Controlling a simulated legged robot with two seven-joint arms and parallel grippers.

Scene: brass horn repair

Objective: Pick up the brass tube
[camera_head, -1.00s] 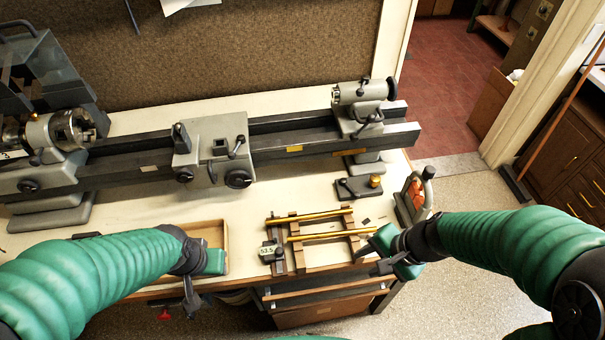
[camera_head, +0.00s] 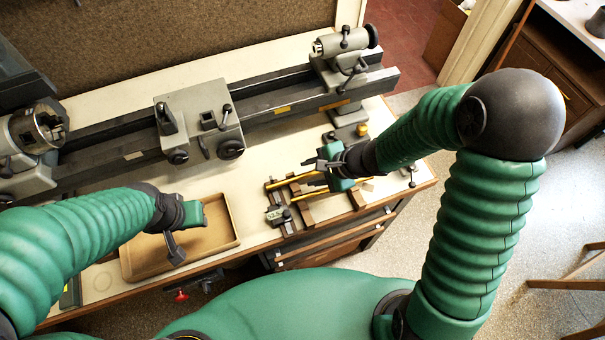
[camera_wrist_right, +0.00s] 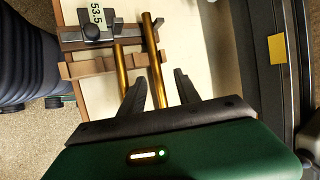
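Two brass tubes lie side by side across a wooden rack (camera_head: 307,212). The far tube (camera_head: 287,180) and the near tube (camera_head: 306,196) are partly hidden by my right gripper (camera_head: 314,168). In the right wrist view, one tube (camera_wrist_right: 154,62) runs between the spread fingers of the right gripper (camera_wrist_right: 159,92); the other tube (camera_wrist_right: 121,66) passes by the left finger. The right gripper is open, over the tubes, with no visible grip on either. My left gripper (camera_head: 174,248) hangs over the tray; its finger opening is not clear.
A grey lathe (camera_head: 203,120) spans the back of the bench. A shallow tray (camera_head: 226,232) lies at the front left. A gauge reading 53.5 (camera_wrist_right: 96,18) sits at the rack's end. Bare bench top lies between tray and lathe.

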